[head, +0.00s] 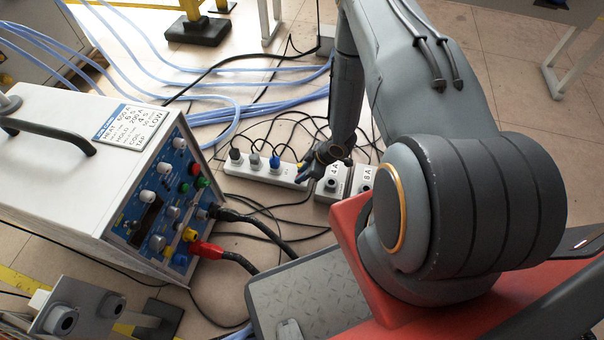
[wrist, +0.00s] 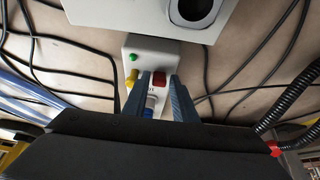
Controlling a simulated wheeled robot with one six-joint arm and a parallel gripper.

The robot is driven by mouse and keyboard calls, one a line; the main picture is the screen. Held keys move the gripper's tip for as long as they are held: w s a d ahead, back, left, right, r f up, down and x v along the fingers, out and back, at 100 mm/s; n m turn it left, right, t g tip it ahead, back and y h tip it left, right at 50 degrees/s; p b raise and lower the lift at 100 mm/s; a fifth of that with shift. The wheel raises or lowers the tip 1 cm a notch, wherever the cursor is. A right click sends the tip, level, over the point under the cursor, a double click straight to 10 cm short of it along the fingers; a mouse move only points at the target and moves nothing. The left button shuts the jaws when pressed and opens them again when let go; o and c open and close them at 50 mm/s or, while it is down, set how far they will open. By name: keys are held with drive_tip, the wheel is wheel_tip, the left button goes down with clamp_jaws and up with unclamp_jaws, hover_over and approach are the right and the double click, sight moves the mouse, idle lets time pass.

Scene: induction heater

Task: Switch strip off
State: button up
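The white power strip (head: 262,172) lies on the floor in the middle of the head view, with several plugs in it. Its near end, the strip's body (wrist: 138,45), shows in the wrist view with a green lamp (wrist: 133,57) and a red rocker switch (wrist: 160,77). My gripper (head: 308,168) is low over the strip's right end. In the wrist view my gripper (wrist: 160,84) shows two fingers with a gap between them, and the red switch shows in that gap. The gripper looks open and empty. I cannot tell whether a fingertip touches the switch or which way it is tipped.
The white heater unit (head: 70,135) stands at left, with thick black leads. Blue hoses (head: 210,113) and black cables cross the floor behind and around.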

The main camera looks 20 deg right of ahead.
drive_tip(key=shift+r, duration=0.1)
drive_tip(key=p+v, duration=0.2)
drive_tip(key=v, duration=0.5)
drive_tip(key=shift+s+d+r+p, duration=0.15)
drive_tip(key=shift+r+p, duration=0.1)
drive_tip(key=shift+p, duration=0.1)
